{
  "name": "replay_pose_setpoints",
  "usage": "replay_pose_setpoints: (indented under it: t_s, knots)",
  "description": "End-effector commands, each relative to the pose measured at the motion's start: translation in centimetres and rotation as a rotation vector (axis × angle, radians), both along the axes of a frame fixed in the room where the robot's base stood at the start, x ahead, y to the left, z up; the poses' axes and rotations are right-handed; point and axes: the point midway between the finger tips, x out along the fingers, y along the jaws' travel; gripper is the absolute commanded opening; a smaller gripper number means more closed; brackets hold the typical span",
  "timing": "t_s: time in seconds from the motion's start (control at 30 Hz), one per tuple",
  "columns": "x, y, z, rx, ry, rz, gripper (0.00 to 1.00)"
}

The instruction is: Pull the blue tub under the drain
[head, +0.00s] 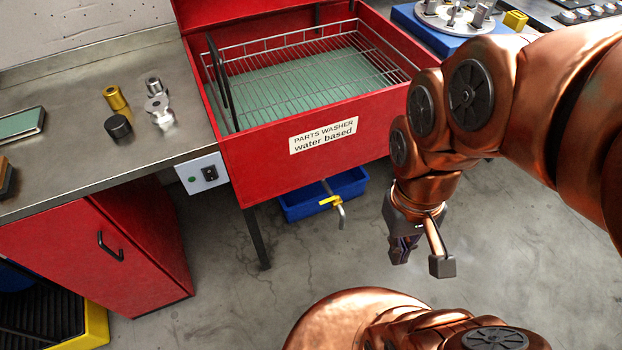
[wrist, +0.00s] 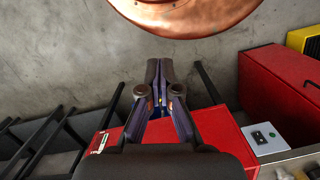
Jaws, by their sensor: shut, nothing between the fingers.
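The blue tub (head: 300,209) sits on the floor beneath the red parts washer (head: 250,168), partly hidden by the washer body. The drain (head: 341,214) is a bent metal pipe with a yellow valve handle (head: 331,201). It comes out below the washer's front, and its outlet appears in front of the tub's near wall. My gripper (head: 400,256) is to the right of the tub and drain, pointing down, apart from both. It is shut and empty. In the wrist view its fingertips (wrist: 158,70) meet against the floor, and the fingers hide much of what lies behind.
A metal bench (head: 60,150) with a red cabinet (head: 110,245) stands left of the washer. A washer leg (head: 256,238) stands left of the tub. A yellow-edged black tray (head: 95,325) is at lower left. The floor (head: 225,300) in front of the washer is clear.

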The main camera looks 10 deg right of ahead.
Motion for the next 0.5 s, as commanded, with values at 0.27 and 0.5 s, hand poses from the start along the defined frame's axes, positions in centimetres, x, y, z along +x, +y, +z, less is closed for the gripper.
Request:
replay_pose_setpoints:
  t_s: [0.27, 0.5]
  knots:
    - [0.00, 0.00, 0.00, 0.000, 0.000, 0.000, 0.00]
    - [0.00, 0.00, 0.00, 0.000, 0.000, 0.000, 0.01]
